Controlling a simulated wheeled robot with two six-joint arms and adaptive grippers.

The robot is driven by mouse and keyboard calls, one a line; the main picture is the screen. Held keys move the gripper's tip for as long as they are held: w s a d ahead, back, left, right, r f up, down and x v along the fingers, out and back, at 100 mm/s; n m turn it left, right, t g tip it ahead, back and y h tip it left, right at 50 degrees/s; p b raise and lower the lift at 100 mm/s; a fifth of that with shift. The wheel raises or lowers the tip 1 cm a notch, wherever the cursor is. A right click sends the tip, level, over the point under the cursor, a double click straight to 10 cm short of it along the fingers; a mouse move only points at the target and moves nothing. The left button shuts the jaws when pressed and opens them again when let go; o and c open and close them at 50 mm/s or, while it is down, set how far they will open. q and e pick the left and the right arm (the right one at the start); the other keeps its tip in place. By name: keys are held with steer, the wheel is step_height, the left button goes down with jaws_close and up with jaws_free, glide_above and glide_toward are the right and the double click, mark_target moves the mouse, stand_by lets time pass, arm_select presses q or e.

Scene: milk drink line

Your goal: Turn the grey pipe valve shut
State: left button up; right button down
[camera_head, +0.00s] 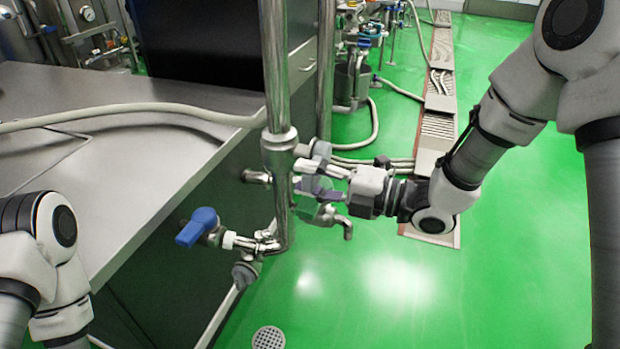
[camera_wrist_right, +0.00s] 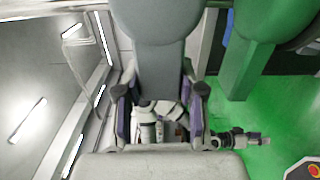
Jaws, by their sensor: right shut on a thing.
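The grey pipe valve (camera_head: 319,150) sits on the right side of the upright steel pipe (camera_head: 274,80), in the middle of the head view. My right gripper (camera_head: 316,176) reaches it from the right and is shut on its grey handle. The fingers and wrist partly cover the valve, so the exact angle of the handle cannot be told. In the right wrist view, my right gripper's fingers (camera_wrist_right: 159,122) stand either side of pale metal parts. My left arm shows at the lower left of the head view, but its gripper is outside the picture.
A blue-handled valve (camera_head: 198,227) branches off lower left of the pipe. A steel table (camera_head: 130,165) with a pale hose (camera_head: 130,108) fills the left. A floor drain (camera_head: 268,338) and open green floor (camera_head: 400,300) lie below and to the right.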

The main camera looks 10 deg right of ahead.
steer(key=shift+f, duration=0.15)
steer(key=c, duration=0.7)
jaws_free()
steer(key=v, duration=1.2)
